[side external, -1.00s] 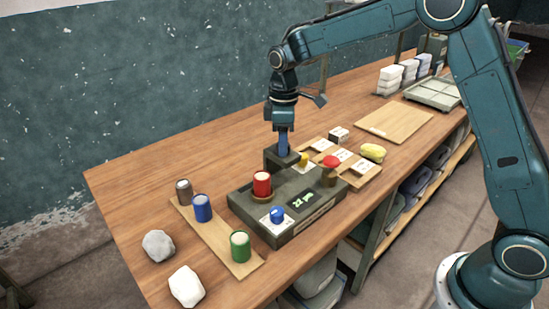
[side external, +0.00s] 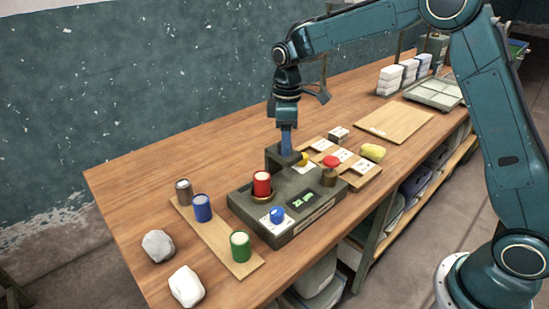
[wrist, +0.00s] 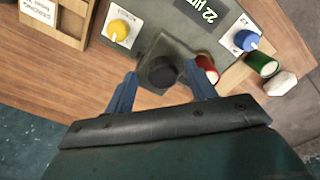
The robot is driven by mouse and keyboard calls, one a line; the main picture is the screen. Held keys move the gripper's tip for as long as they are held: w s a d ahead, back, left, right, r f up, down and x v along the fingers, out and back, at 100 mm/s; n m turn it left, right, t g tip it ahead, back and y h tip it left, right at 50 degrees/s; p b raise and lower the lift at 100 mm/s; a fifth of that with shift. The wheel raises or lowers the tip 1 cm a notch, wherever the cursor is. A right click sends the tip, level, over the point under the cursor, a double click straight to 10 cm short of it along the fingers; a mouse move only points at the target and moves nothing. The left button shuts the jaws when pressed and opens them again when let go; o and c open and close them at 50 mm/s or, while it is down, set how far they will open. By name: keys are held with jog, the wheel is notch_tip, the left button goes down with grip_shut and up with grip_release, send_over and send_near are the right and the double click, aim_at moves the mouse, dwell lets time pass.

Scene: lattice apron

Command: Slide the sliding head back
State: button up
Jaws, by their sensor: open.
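The measuring device (side external: 300,222) sits on the bench, with the grey sliding head (side external: 273,157) at its back end. In the wrist view the head (wrist: 178,52) carries a round black knob (wrist: 162,72). My gripper (side external: 287,152) is directly above the head, pointing down. In the wrist view my gripper (wrist: 163,78) is open, one blue finger on each side of the knob, with gaps showing; I cannot tell whether either finger touches the head. A red cylinder (side external: 262,186) stands in a round seat on the device. The display (side external: 302,201) is lit with green digits.
A wooden board (side external: 223,239) with brown, blue and green cylinders lies left. Small trays (side external: 365,172) lie right.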

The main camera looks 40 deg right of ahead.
notch_tip(320, 180, up, 13)
jog(key=shift+r, duration=0.2)
dwell(0.4)
dwell(0.3)
jog(key=s+d+r+m+t, duration=0.1)
jog(key=s+r+m+t, duration=0.1)
jog(key=s, duration=0.7)
jog(key=s+d+r+m+t, duration=0.1)
jog(key=s+r+m, duration=0.2)
jog(key=s, duration=0.5)
jog(key=s+f+m+t, duration=0.1)
jog(key=s+f+m, duration=0.1)
jog(key=s, duration=0.5)
jog(key=s+f+m+t, duration=0.1)
jog(key=s+f, duration=0.3)
jog(key=s, duration=0.4)
jog(key=shift+d+f+m+t, duration=0.3)
jog(key=shift+f+m, duration=0.1)
jog(key=shift+m, duration=0.1)
